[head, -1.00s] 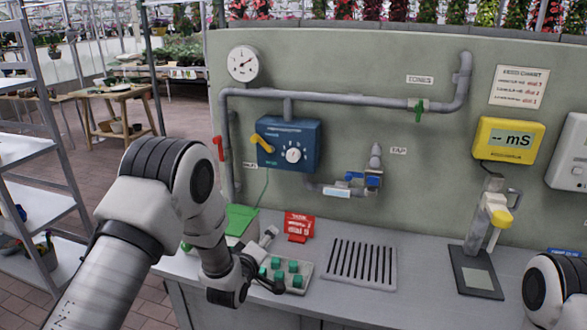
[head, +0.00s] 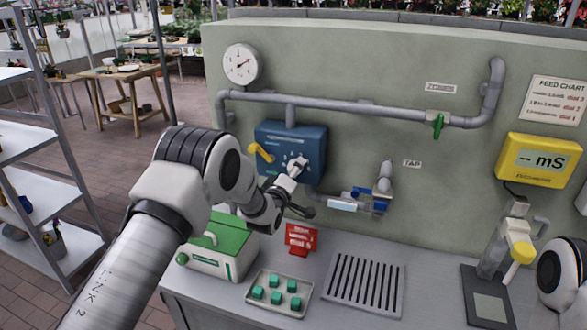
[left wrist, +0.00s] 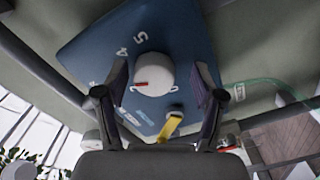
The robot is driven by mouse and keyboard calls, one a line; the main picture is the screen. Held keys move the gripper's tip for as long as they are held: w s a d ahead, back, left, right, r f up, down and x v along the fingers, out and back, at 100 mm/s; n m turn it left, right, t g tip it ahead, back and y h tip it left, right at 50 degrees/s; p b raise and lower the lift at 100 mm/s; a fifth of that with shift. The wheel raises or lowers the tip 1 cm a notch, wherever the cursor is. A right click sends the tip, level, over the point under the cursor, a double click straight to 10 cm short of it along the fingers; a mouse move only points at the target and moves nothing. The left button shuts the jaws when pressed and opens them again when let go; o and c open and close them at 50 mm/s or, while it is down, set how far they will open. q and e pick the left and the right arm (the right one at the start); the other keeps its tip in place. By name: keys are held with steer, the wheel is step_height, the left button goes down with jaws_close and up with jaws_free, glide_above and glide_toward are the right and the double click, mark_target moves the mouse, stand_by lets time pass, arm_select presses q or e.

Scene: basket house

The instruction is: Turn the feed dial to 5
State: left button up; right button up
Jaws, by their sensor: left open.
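The feed dial is a round white knob (left wrist: 155,72) with a red pointer mark, on a blue box (head: 272,140) on the wall. In the left wrist view the pointer faces left, below the printed 4 and 5, not at the 5. The knob also shows in the head view (head: 298,164), partly covered by my gripper. My left gripper (left wrist: 161,84) is open, with one finger on each side of the knob and a visible gap on both sides. It also shows at the box in the head view (head: 295,186). My right gripper is out of view.
A yellow lever (head: 261,152) sits left of the dial. Grey pipes (head: 340,109) run above, and a blue-handled tap (head: 375,199) is to the right. On the bench below are a green-topped device (head: 222,250), a tray of green cubes (head: 253,300) and a red sign (head: 301,239).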

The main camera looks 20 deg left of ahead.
arm_select(q)
steer(key=shift+s+r, duration=0.15)
steer(key=shift+r, duration=0.05)
steer(key=shift+s+r, duration=0.25)
steer(key=shift+s, duration=0.05)
steer(key=c, duration=0.6)
steer(key=shift+s+a+r, duration=0.1)
steer(key=c, duration=0.6)
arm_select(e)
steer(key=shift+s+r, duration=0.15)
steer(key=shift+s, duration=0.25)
